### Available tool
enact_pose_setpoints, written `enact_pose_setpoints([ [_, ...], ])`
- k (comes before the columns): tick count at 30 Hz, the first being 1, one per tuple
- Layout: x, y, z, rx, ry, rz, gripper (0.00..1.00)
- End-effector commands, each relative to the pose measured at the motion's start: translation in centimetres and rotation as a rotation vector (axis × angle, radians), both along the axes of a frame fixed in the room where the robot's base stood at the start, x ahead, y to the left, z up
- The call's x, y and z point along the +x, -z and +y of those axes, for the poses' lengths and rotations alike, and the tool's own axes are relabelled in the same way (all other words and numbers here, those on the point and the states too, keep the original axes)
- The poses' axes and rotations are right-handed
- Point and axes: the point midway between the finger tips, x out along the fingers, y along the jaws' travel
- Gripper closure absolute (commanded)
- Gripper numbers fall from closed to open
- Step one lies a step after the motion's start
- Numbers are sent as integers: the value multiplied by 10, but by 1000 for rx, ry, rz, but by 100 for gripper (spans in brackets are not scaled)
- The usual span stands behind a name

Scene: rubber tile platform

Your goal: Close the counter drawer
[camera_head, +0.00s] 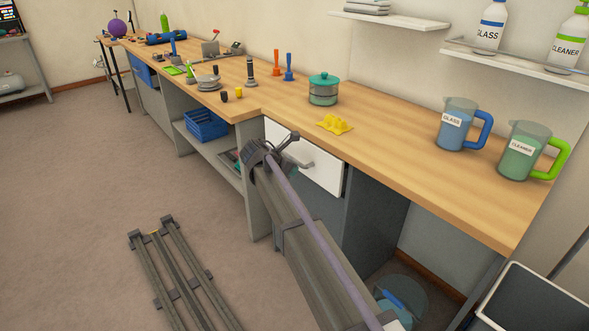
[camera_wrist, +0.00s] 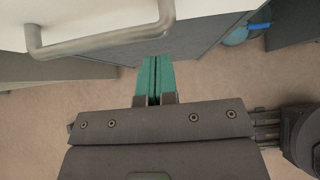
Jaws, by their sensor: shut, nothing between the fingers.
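In the wrist view, the white front (camera_wrist: 115,12) fills the top and the handle (camera_wrist: 95,46) crosses the upper left. How far the drawer stands out is hard to tell. My gripper (camera_wrist: 156,60) has green fingers pressed together, empty, with tips just below and right of the handle in the picture. Contact cannot be made out. My arm hides the fingers in the head view.
The wooden counter (camera_head: 390,135) above holds a teal-lidded pot (camera_head: 323,89), a yellow object (camera_head: 335,124), and blue (camera_head: 459,128) and green (camera_head: 522,155) jugs. A blue basket (camera_head: 206,125) sits on the lower shelf. The carpet (camera_head: 80,200) in front is mostly open.

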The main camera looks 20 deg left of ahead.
Motion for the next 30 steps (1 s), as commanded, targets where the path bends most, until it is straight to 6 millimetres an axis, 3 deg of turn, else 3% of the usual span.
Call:
enact_pose_setpoints([
  [3,-21,9,8,1,5,-1,100],
  [6,-40,-24,20,0,5,0,100],
  [14,-78,-59,44,0,6,-1,100],
  [26,-85,-60,48,18,26,-11,100],
  [29,-89,-57,48,137,147,-57,100],
  [30,-98,-52,44,230,238,-72,100],
])
